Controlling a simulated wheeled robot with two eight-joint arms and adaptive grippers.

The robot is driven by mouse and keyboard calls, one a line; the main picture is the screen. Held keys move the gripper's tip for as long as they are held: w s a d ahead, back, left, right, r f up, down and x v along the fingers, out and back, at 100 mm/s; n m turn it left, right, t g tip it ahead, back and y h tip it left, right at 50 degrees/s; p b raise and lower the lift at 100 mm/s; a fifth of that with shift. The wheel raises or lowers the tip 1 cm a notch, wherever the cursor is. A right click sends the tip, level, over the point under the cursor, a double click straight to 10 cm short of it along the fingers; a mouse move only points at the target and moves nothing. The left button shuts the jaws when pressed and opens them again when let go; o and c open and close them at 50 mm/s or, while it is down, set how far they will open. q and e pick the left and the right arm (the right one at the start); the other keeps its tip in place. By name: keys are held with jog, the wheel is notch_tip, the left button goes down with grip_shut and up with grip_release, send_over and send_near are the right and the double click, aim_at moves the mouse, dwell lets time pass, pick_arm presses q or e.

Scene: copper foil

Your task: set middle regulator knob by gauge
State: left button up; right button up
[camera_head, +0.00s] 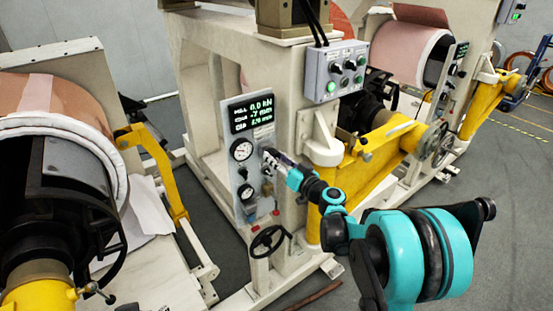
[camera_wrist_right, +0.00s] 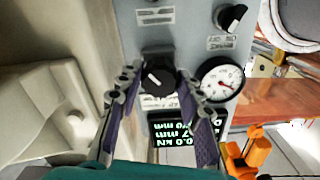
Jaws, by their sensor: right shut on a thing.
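The panel with its display (camera_head: 251,113) stands on the machine's frame post. In the right wrist view the panel appears upside down, and my right gripper (camera_wrist_right: 160,88) has its two fingers on either side of a black knob (camera_wrist_right: 158,78) with a white pointer mark. It is shut on this knob. A round white gauge (camera_wrist_right: 222,78) with a red needle sits beside it; its reading is too small to tell. In the head view my right gripper (camera_head: 268,160) reaches the panel beside the upper gauge (camera_head: 241,149) and hides the knob. My left gripper is not in view.
Another black knob (camera_wrist_right: 230,17) is close to the gauge. A lower gauge (camera_head: 246,192) and a handwheel (camera_head: 268,241) are below my gripper. A grey switch box (camera_head: 335,70) and a yellow arm (camera_head: 370,150) are to the right.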

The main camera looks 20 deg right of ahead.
jog(key=m, duration=0.5)
jog(key=shift+m, duration=0.3)
jog(key=m, duration=0.5)
jog(key=shift+m, duration=0.3)
jog(key=m, duration=1)
jog(key=shift+m, duration=0.4)
jog(key=m, duration=1)
jog(key=shift+m, duration=0.4)
jog(key=m, duration=1)
jog(key=shift+m, duration=0.5)
